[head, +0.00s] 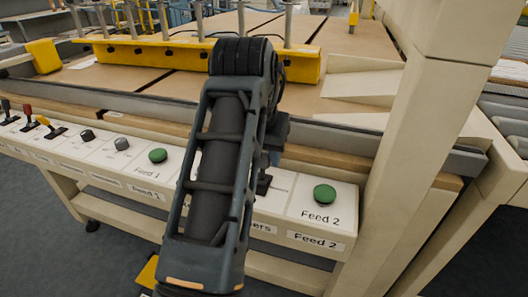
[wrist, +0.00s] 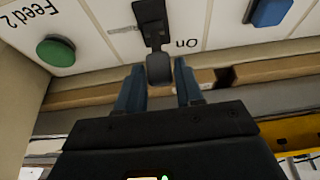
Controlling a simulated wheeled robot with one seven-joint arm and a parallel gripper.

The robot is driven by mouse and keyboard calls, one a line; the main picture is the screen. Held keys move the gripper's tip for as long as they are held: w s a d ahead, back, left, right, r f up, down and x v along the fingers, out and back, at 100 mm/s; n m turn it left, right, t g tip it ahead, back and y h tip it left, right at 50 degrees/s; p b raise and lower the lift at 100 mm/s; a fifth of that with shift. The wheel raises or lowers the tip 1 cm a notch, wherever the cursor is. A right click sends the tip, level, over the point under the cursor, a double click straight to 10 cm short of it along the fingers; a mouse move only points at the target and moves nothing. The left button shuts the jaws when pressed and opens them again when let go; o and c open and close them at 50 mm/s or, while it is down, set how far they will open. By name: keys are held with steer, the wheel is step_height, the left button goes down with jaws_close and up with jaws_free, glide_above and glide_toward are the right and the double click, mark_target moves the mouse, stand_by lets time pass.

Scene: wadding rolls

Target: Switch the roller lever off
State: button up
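The roller lever (wrist: 158,66) is black, with a rounded knob and a dark base plate on the white panel. An upside-down "On" label stands beside it in the wrist view. My gripper (wrist: 159,72) is open, with its blue fingers on either side of the knob and narrow gaps visible; I cannot tell whether either finger touches it. In the head view, my arm hides most of the gripper and lever; only a dark part of the lever (head: 264,184) shows, above a partly hidden label ending in "ers".
A green Feed 2 button (head: 324,194) sits right of the lever; it also shows in the wrist view (wrist: 56,52). A beige post (head: 425,130) rises at right. Several other controls line the panel's left.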

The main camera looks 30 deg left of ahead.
mark_target(263, 166)
jaws_close()
steer(key=shift+s, duration=0.1)
steer(key=s+t, duration=0.1)
steer(key=t, duration=0.2)
steer(key=shift+s+d+y, duration=0.35)
steer(key=shift+s+y, duration=0.05)
steer(key=shift+s+d+f+t+y+b, duration=0.15)
steer(key=shift+s+t+b, duration=0.25)
steer(key=shift+t, duration=0.3)
steer(key=shift+s+t+y+b, duration=0.25)
steer(key=shift+t+b, duration=0.2)
steer(key=shift+t, duration=0.25)
steer(key=shift+s+d+f+t+y+b, duration=0.1)
steer(key=shift+s+t+b, duration=0.3)
steer(key=shift+t, duration=0.3)
steer(key=shift+o, duration=1.8)
jaws_free()
